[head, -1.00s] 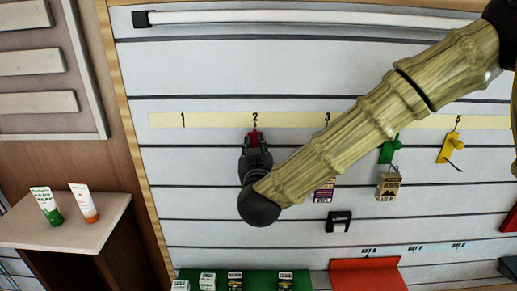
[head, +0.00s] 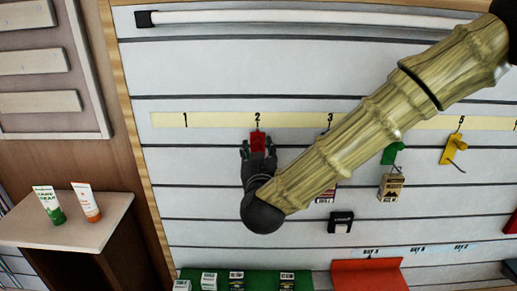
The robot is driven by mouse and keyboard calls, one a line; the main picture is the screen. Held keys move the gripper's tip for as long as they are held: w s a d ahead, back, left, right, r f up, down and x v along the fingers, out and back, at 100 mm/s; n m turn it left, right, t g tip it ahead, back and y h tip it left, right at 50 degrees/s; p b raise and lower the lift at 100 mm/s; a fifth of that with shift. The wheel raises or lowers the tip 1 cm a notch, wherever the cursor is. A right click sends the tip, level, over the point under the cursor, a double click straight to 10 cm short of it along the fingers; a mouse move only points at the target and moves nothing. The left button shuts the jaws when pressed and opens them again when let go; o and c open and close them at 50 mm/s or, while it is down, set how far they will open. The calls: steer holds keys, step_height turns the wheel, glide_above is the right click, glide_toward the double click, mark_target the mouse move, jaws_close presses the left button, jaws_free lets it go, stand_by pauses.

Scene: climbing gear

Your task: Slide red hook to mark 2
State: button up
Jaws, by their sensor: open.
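The red hook (head: 258,140) sits on the slatted wall, right under the number 2 on the cream number strip (head: 223,119). Its upper red part shows; the rest is hidden by my gripper. My gripper (head: 258,153) is just below the hook, open, with its fingers apart and pointing up at it. I cannot tell whether a finger touches the hook.
A green hook (head: 392,152) with a hanging box (head: 390,187) and a yellow hook (head: 454,147) are on the wall to the right. A side shelf (head: 85,228) with two tubes stands at left.

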steer(key=s+d, duration=0.1)
steer(key=s, duration=0.9)
steer(key=shift+s, duration=0.15)
steer(key=shift+f, duration=0.1)
steer(key=s+d+f+g, duration=0.2)
steer(key=d+f+g, duration=0.1)
steer(key=f, duration=0.9)
steer(key=s+d+f+m+g, duration=0.1)
steer(key=s+d+f+g, duration=0.25)
steer(key=f, duration=0.95)
steer(key=s+d+f+g, duration=0.2)
steer(key=d+f+g, duration=0.15)
steer(key=f, duration=0.85)
steer(key=s+d+f+m+g+h, duration=0.1)
steer(key=s+d+f+g, duration=0.3)
steer(key=s+d+f, duration=0.4)
steer(key=s+d+f+m+g+b, duration=0.1)
steer(key=s+d+f+g, duration=0.3)
steer(key=s+d+f, duration=0.4)
steer(key=s+f, duration=0.3)
steer(key=s, duration=0.4)
steer(key=shift+s+d+h, duration=0.15)
steer(key=shift+h, duration=0.25)
